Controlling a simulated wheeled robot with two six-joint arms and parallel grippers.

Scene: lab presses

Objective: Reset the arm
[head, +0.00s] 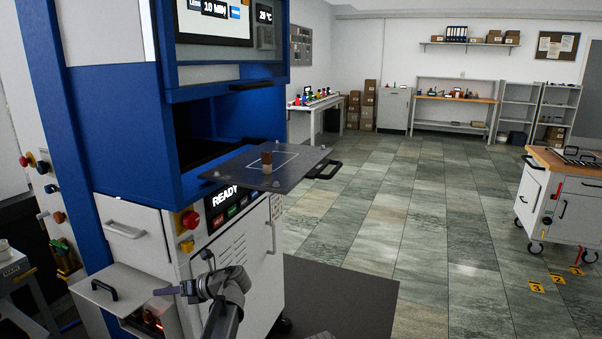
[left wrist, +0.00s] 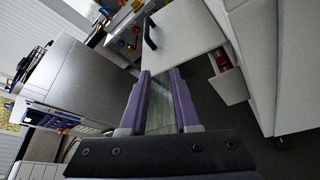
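My left arm (head: 226,312) rises from the bottom of the head view, in front of the blue and white press (head: 120,130). My left gripper (head: 170,291) points left, near the press's lower front. In the left wrist view its two purple fingers (left wrist: 160,76) stand apart with nothing between them. The gripper is open and empty. My right gripper does not show in either view.
The press's dark tray (head: 225,172) sticks out with a small brown block (head: 267,160) on it. A low drawer or flap with a black handle (head: 104,290) stands open near my left gripper. A wheeled cart (head: 545,195) is at right. The middle floor is clear.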

